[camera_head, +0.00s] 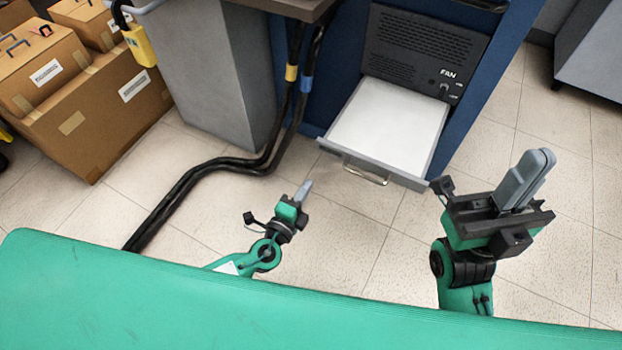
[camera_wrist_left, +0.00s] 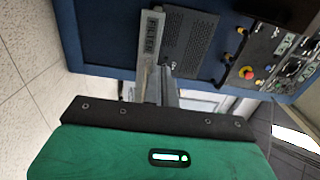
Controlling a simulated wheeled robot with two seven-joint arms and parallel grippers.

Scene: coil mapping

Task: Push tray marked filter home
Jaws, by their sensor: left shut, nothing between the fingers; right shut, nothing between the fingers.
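The tray (camera_head: 390,122) is pulled out of the blue cabinet, under the dark panel marked FAN. Its inside is white, and its grey front has a metal handle (camera_head: 366,174). In the left wrist view, a grey strip (camera_wrist_left: 150,42) reading FILTER stands beside the vented panel. My left gripper (camera_head: 304,187) is shut and empty, in front of the tray's front left corner and apart from it. Its fingers (camera_wrist_left: 165,86) show in the wrist view, pointing towards the cabinet. My right gripper (camera_head: 540,160) is shut and empty, to the right of the tray.
The blue cabinet (camera_head: 465,140) frames the tray, with the vented FAN panel (camera_head: 420,45) above. Black cables (camera_head: 205,170) run across the floor on the left. Cardboard boxes (camera_head: 95,105) stand at the far left. Bare floor lies in front of the tray. A red button (camera_wrist_left: 248,72) shows in the wrist view.

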